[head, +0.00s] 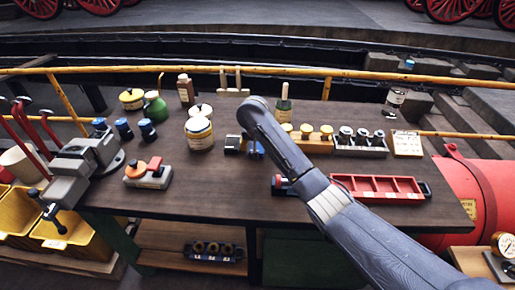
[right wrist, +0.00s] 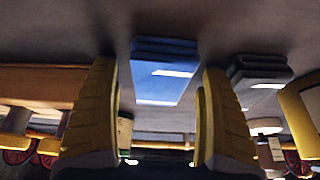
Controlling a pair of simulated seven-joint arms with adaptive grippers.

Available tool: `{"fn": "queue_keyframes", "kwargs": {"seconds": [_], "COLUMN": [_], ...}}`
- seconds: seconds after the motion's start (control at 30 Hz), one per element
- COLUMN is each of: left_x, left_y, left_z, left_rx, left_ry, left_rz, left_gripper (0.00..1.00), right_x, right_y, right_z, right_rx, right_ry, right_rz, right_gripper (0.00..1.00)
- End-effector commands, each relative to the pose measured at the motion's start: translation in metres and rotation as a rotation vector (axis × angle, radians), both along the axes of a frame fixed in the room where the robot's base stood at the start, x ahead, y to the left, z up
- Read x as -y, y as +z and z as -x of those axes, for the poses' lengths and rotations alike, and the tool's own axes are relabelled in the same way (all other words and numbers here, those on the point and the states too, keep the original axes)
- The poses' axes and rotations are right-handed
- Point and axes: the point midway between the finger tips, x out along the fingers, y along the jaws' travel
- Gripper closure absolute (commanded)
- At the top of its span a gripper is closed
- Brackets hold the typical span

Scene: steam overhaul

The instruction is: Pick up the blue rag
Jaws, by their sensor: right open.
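The blue rag (right wrist: 165,75) is a folded stack lying on the dark worktable (head: 185,218). In the right wrist view it shows between and beyond the two yellow fingers of my right gripper (right wrist: 160,68), which are spread apart and empty. In the head view only a bit of the blue rag (head: 257,152) shows beside my right arm, which hides most of it and the gripper. A dark grey folded cloth (right wrist: 258,75) lies close beside it. My left gripper is not in view.
A cream tin (head: 199,134) stands behind and left of the rag. A red compartment tray (head: 378,188) lies to the right, below a rack of small jars (head: 360,142). A vise (head: 85,160) is at the left edge.

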Motion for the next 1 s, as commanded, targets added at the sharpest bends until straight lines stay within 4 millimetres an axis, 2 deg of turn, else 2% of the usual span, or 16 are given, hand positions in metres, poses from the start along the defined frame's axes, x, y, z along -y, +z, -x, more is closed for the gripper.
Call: {"fn": "queue_keyframes", "kwargs": {"seconds": [0.23, 0.7, 1.0], "left_x": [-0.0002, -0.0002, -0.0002], "left_y": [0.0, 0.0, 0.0], "left_z": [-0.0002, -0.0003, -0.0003], "left_rx": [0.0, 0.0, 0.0], "left_ry": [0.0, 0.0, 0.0], "left_rz": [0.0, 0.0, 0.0], "left_gripper": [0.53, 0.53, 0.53], "right_x": [-0.0002, -0.0004, -0.0005], "right_y": [-0.0028, -0.0039, -0.0047], "right_z": [0.0002, 0.0007, 0.0013], "right_rx": [-0.001, -0.003, -0.005], "right_ry": [-0.001, 0.0, 0.0], "right_rz": [-0.001, -0.001, -0.001], "right_gripper": [0.21, 0.75, 0.77]}}
